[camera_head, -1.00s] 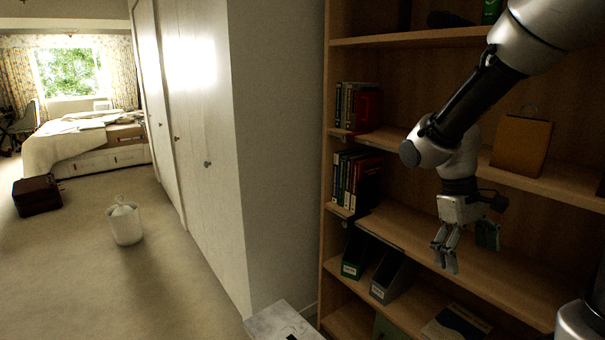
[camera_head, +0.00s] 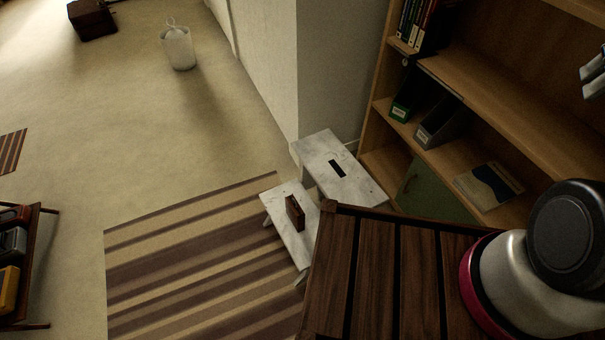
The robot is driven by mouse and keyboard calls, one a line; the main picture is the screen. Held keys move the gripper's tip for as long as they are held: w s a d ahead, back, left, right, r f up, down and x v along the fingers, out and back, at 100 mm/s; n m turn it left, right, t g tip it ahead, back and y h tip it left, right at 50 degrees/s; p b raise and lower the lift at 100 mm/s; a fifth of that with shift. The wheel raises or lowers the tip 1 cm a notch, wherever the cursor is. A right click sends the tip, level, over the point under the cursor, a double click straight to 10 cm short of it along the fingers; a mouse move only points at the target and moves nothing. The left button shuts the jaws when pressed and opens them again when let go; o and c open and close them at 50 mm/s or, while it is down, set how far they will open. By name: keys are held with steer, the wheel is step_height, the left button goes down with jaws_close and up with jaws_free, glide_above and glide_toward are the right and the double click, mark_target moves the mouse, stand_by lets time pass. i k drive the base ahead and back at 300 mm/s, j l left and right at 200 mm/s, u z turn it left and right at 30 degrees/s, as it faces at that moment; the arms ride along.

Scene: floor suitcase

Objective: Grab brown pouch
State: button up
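Part of my gripper (camera_head: 592,75) shows at the right edge, in front of the bookshelf. It is far from the brown object and to the right of it. Most of the gripper is cut off by the frame, so its opening is hidden.
A wooden bookshelf (camera_head: 500,95) with books and file holders stands at the right. A striped rug (camera_head: 190,262) lies on the carpet. A white bin (camera_head: 178,48) and a brown suitcase (camera_head: 92,18) stand farther back. A low rack (camera_head: 47,210) is at left. The carpet between is clear.

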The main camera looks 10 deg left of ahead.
mark_target(295, 213)
steer(key=k+j, duration=0.1)
steer(key=j, duration=0.8)
steer(key=k+j, duration=0.15)
steer(key=j, duration=0.8)
steer(key=k, duration=0.05)
